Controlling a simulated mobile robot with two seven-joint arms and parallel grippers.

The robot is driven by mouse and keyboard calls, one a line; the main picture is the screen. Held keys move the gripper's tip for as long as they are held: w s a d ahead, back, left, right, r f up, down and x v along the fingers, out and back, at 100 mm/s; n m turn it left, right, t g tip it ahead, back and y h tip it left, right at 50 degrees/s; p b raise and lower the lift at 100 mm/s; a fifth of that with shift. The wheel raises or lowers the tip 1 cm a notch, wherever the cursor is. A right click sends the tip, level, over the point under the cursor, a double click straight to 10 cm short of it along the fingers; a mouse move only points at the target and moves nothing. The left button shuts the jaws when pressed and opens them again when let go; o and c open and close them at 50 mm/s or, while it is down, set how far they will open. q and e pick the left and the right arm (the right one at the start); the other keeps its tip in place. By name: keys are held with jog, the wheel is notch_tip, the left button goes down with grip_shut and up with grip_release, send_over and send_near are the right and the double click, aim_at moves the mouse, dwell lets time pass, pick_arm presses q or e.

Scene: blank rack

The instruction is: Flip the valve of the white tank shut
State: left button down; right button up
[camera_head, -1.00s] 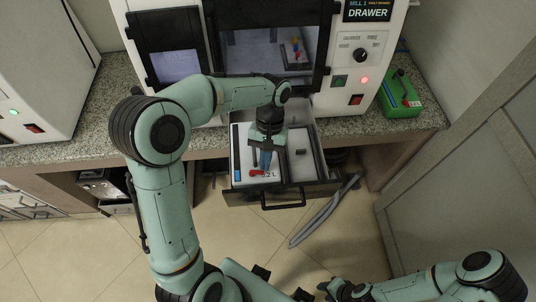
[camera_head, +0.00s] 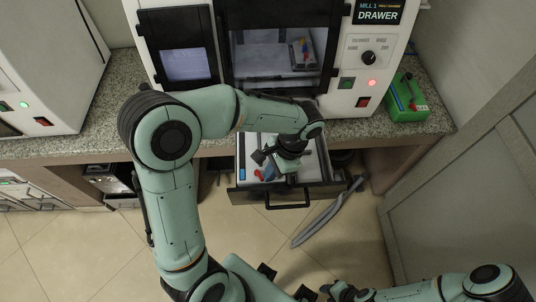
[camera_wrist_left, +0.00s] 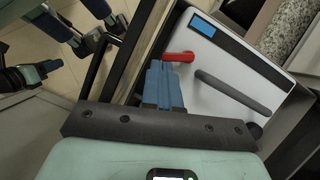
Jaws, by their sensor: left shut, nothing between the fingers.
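The white tank (camera_head: 315,166) lies in the pulled-out drawer below the machine. It also fills the middle of the left wrist view (camera_wrist_left: 215,90), with a dark grey bar on its top face. Its red valve handle (camera_wrist_left: 180,57) shows there, and a small part of the red handle (camera_head: 259,176) shows in the head view. My left gripper (camera_wrist_left: 164,72) is shut and empty, its blue fingers right beside the handle. I cannot tell whether they touch it. My right gripper (camera_head: 335,292) is low in the head view, far from the tank; its fingers are unclear.
The drawer front with its black handle (camera_head: 288,206) borders the tank. The machine (camera_head: 340,102) stands behind on a granite counter (camera_head: 118,120). A green box (camera_head: 406,100) is at the right.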

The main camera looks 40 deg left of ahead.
pick_arm(q)
jog(key=shift+s+m+y, duration=0.3)
jog(key=shift+s+m, duration=0.15)
jog(key=shift+m, duration=0.55)
jog(key=shift+a, duration=0.2)
jog(key=shift+w+a+f, duration=0.1)
jog(key=shift+w+a, duration=0.05)
jog(key=shift+a, duration=0.45)
jog(key=shift+d, duration=0.1)
